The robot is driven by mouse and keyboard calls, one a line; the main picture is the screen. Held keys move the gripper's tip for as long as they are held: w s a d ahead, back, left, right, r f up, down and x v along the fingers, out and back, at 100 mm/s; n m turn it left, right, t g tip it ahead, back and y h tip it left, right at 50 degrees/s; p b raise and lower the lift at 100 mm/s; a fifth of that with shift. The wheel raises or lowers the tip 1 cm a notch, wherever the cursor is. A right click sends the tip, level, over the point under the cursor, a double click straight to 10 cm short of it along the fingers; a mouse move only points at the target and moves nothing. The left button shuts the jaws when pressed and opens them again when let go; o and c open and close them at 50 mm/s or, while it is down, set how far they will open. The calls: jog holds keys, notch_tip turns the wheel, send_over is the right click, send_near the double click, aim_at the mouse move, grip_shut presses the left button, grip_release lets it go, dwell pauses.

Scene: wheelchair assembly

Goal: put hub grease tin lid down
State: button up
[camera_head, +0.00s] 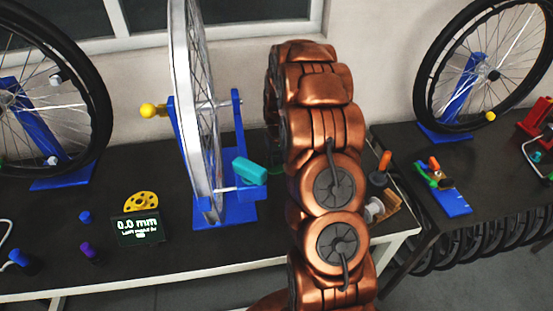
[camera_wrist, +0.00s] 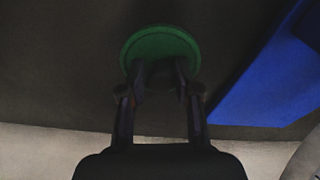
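A green round disc, which looks like the hub grease tin lid (camera_wrist: 160,42), lies straight ahead of my gripper (camera_wrist: 160,68) in the wrist view. My fingers are partly closed and their tips overlap the lower part of the disc. A dark patch between them looks like a grip part on the lid, but the picture is dim. Whether the lid touches the surface below cannot be told. In the head view my copper-coloured arm hides my gripper; only a sliver of green (camera_head: 277,166) shows beside it at table level.
A blue wheel stand (camera_head: 238,212) holding an upright wheel (camera_head: 188,100) is left of my arm; a blue edge (camera_wrist: 262,85) shows right in the wrist view. An orange-handled tool (camera_head: 384,163) stands right of my arm.

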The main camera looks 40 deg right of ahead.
aim_at(277, 167)
jog(key=shift+o, duration=1.4)
jog(key=shift+r+p, duration=0.4)
jog(key=shift+r, duration=0.05)
notch_tip(277, 167, up, 12)
jog(key=s+b, duration=0.1)
jog(key=b, duration=0.3)
jog(key=shift+s+a, duration=0.15)
jog(key=shift+a, duration=0.05)
